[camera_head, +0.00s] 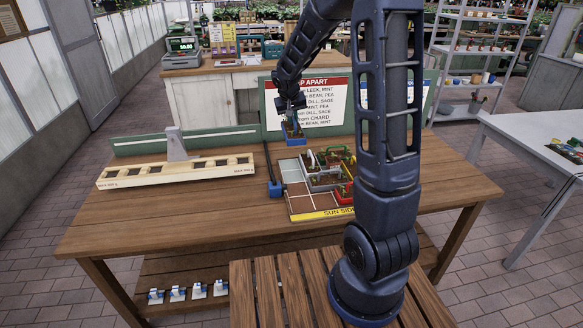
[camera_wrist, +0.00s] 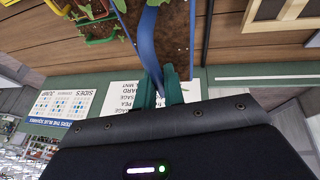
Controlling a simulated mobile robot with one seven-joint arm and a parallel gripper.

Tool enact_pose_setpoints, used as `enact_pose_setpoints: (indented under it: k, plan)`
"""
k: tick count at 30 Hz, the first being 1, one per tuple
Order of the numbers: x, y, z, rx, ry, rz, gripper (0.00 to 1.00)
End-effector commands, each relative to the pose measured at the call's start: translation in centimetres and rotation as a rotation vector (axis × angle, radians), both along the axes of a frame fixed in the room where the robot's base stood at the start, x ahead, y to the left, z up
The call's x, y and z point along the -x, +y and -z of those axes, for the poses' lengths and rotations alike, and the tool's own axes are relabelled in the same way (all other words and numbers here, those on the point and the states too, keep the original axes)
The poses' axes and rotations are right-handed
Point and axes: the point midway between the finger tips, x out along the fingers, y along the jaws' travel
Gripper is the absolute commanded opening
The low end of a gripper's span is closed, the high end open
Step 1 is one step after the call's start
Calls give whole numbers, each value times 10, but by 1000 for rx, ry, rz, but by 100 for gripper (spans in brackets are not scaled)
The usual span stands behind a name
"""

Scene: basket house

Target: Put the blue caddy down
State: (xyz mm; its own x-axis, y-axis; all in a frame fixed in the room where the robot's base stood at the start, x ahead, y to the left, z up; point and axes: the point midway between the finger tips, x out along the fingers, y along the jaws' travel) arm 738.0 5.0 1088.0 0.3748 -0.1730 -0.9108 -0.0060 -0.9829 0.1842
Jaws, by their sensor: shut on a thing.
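The blue caddy (camera_head: 294,139) is a small open box with a tall handle, over the back of the table. My gripper (camera_head: 292,112) is above it. In the wrist view, my gripper's green fingertips (camera_wrist: 160,88) are closed on its blue handle (camera_wrist: 148,50); dark soil and a green leaf show in the box. I cannot tell whether its base touches the table. The gridded board (camera_head: 293,183), with a yellow strip at its front edge, lies in front of it. My arm hides part of the board's right side.
Grey, green and red caddies (camera_head: 326,180) with plants stand on the board's right part. A blue block with a black rod (camera_head: 276,189) is at its left. A slotted wooden balance (camera_head: 175,171) lies farther left. A sign panel (camera_head: 318,103) stands along the back edge.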

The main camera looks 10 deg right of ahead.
Motion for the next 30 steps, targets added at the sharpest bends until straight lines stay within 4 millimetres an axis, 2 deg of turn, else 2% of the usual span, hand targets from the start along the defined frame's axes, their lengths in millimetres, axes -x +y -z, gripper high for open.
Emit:
enact_pose_setpoints:
  k: [6,14,17,30]
  plan:
    - [-30,1,-1,4,-4,-6,0]
    - [-43,1,4,10,-6,-8,0]
    - [-43,0,20,12,-3,-8,0]
    - [-42,1,115,12,-2,-10,0]
